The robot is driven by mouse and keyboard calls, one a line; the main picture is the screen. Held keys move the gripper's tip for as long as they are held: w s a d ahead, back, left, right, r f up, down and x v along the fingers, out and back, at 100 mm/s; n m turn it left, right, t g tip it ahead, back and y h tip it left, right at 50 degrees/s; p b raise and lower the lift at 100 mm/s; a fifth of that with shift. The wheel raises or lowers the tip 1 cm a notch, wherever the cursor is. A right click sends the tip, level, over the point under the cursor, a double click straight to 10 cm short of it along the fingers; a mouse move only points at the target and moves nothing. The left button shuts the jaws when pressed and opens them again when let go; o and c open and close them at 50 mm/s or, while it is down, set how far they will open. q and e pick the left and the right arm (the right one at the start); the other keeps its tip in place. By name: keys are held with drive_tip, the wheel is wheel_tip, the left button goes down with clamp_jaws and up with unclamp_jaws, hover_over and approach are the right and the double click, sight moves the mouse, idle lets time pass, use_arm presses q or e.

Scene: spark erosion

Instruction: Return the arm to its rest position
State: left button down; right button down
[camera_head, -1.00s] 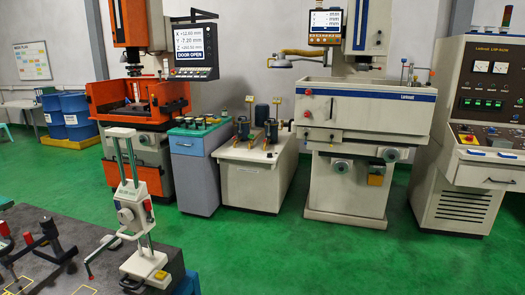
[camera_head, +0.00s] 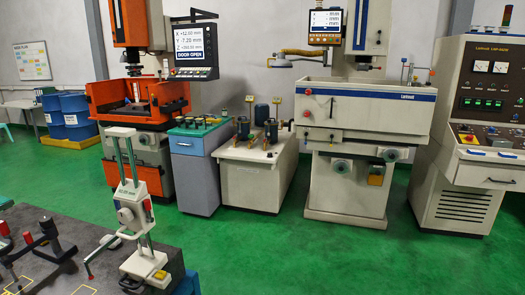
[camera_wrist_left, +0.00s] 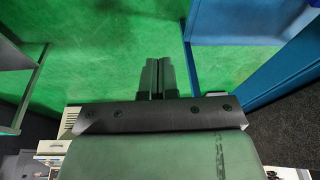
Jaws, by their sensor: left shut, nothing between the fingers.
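My left gripper (camera_wrist_left: 158,78) shows in the left wrist view with its two dark fingers side by side and closed. Nothing is between them. Green floor (camera_wrist_left: 100,70) lies beyond the fingertips. Neither arm nor gripper shows in the head view. My right gripper is in neither view.
A blue panel (camera_wrist_left: 240,75) stands right of the fingers in the wrist view. In the head view, a height gauge (camera_head: 130,215) stands on the grey table (camera_head: 75,225) at lower left. Machines line the back, including an orange one (camera_head: 90,95). Green floor (camera_head: 280,250) is clear in front.

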use_arm(q)
drive_tip(key=s+a+f+g, duration=0.1)
drive_tip(key=s+f, duration=0.4)
drive_tip(key=f, duration=0.8)
drive_tip(key=s+f, duration=0.5)
drive_tip(key=f, duration=0.8)
drive_tip(key=s+a+f+g, duration=0.1)
drive_tip(key=s+a+f, duration=0.1)
drive_tip(key=s+f, duration=0.3)
drive_tip(key=s, duration=0.4)
drive_tip(key=shift+f, duration=0.2)
drive_tip(key=shift+a, duration=0.1)
